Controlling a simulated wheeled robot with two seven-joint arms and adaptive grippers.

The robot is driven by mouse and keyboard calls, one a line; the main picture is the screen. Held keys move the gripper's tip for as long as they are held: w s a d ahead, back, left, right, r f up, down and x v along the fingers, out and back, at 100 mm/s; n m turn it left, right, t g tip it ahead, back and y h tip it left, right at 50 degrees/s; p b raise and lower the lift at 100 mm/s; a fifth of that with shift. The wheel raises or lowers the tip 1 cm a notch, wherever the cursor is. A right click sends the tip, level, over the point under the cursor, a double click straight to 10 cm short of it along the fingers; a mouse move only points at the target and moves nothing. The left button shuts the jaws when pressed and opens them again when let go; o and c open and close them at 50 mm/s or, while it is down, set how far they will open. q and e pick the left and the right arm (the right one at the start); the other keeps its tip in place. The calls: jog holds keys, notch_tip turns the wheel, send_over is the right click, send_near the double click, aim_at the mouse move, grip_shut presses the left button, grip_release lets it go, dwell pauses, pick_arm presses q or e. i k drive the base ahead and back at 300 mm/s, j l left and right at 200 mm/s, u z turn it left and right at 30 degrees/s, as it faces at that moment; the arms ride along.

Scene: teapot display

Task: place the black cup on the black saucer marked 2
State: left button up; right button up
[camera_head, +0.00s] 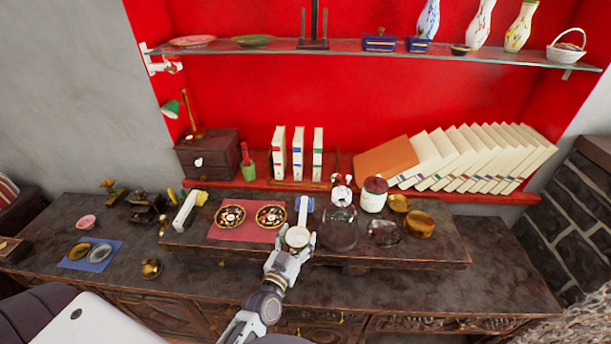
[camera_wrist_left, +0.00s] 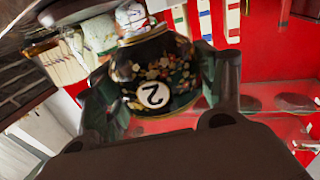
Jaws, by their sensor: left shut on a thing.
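My left gripper (camera_head: 298,240) is over the front of the raised dark wooden board (camera_head: 410,256), shut on the black cup (camera_head: 297,236). In the head view the cup shows mostly its pale inside, mouth up. In the left wrist view, the black cup (camera_wrist_left: 158,68) sits between the fingers and shows a flower pattern and a white disc with a 2. Two black flowered saucers, a left one (camera_head: 230,216) and a right one (camera_head: 270,216), lie on a red mat (camera_head: 245,234) left of the gripper. I cannot read their numbers. My right gripper is not in view.
Right of the cup stand a clear glass pot (camera_head: 340,232), a white jar with a dark red lid (camera_head: 373,198) and a golden bowl (camera_head: 420,224). A blue-and-white object (camera_head: 304,204) is just behind the cup. A white object (camera_head: 186,211) stands left of the mat.

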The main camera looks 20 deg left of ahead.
aim_at(276, 218)
jog(key=i+l+u, duration=0.15)
jog(key=l+u, duration=1.1)
jog(key=l, duration=0.15)
jog(key=i, duration=0.05)
